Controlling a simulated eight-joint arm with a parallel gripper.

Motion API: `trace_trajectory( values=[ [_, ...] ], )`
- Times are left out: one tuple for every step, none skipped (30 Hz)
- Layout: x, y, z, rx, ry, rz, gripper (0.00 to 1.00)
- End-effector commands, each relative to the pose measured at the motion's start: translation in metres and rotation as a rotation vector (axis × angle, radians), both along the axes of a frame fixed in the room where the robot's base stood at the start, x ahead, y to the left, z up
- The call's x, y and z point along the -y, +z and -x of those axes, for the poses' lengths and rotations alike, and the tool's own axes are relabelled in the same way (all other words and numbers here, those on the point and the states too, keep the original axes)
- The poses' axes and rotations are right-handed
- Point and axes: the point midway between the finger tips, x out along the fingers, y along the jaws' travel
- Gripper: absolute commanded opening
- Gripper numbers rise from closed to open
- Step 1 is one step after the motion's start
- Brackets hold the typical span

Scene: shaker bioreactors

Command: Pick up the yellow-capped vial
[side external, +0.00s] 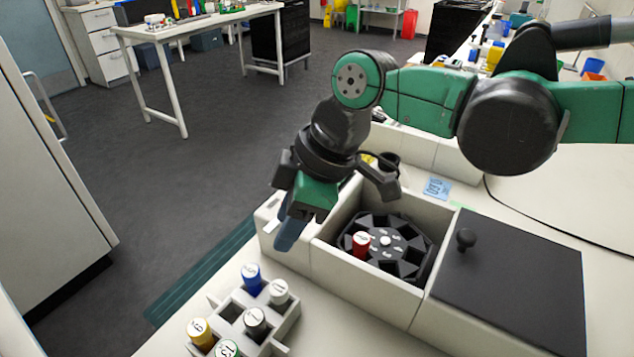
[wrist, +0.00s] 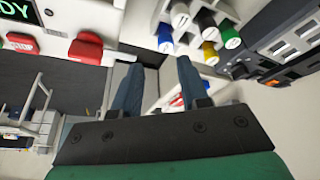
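The yellow-capped vial (side external: 199,332) stands in the white rack (side external: 285,335) at the bottom left of the side external view. Its yellow cap also shows near the top of the wrist view (wrist: 210,53), among the other caps. My gripper (side external: 291,232) is above and behind the rack, close to the left wall of the white centrifuge box and apart from the vial. In the wrist view its two dark blue fingers (wrist: 158,65) stand apart with no vial gripped between them. In the side external view only one finger shows clearly.
A red-capped vial (side external: 361,243) sits in the black rotor (side external: 400,238) inside the open box. A dark lid with a knob (side external: 465,238) lies to the right.

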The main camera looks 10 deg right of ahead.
Motion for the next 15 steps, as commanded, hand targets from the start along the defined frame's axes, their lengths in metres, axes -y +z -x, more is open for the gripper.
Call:
trace_trajectory(
  values=[
    [-0.026,-0.010,0.009,-0.006,0.100,0.004,0.39],
    [-0.038,-0.015,0.015,-0.010,0.151,0.007,0.39],
    [-0.052,-0.021,0.022,-0.015,0.214,0.008,0.39],
    [-0.062,-0.026,0.028,-0.016,0.255,0.010,0.39],
    [-0.069,-0.030,0.033,-0.019,0.293,0.012,0.39],
    [-0.078,-0.034,0.038,-0.021,0.333,0.012,0.39],
    [-0.083,-0.037,0.042,-0.023,0.357,0.012,0.39],
    [-0.087,-0.039,0.045,-0.024,0.377,0.012,0.39],
    [-0.091,-0.042,0.048,-0.025,0.398,0.012,0.39],
    [-0.093,-0.044,0.050,-0.025,0.407,0.013,0.39],
    [-0.095,-0.046,0.051,-0.025,0.415,0.013,0.39],
    [-0.097,-0.049,0.051,-0.026,0.420,0.013,0.39],
    [-0.098,-0.052,0.052,-0.026,0.421,0.013,0.39],
    [-0.100,-0.056,0.052,-0.026,0.421,0.013,0.39],
    [-0.102,-0.061,0.052,-0.026,0.420,0.013,0.39]
  ],
)
